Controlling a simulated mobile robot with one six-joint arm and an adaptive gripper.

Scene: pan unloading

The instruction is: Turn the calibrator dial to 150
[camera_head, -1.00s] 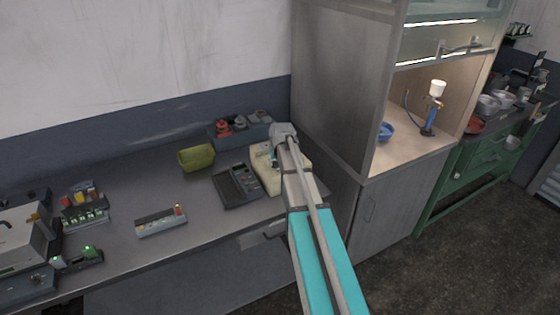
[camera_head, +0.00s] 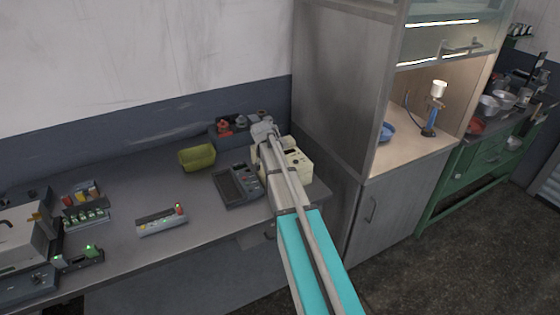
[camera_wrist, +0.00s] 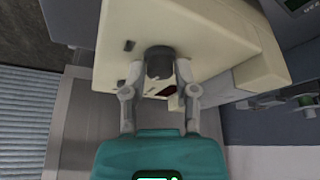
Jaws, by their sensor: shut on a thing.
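The calibrator is a cream box (camera_head: 298,164) at the right end of the grey bench in the head view, partly hidden behind my arm. In the wrist view its cream face (camera_wrist: 205,30) fills the upper middle. A dark round dial (camera_wrist: 159,66) stands out from that face. My gripper (camera_wrist: 160,72) has its two grey fingers on either side of the dial and is shut on it. The dial's reading and any marks cannot be made out. In the head view the dial and fingertips are hidden by my arm.
A dark handheld meter (camera_head: 238,185) lies just left of the calibrator. A grey cabinet (camera_head: 345,90) rises close on the right.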

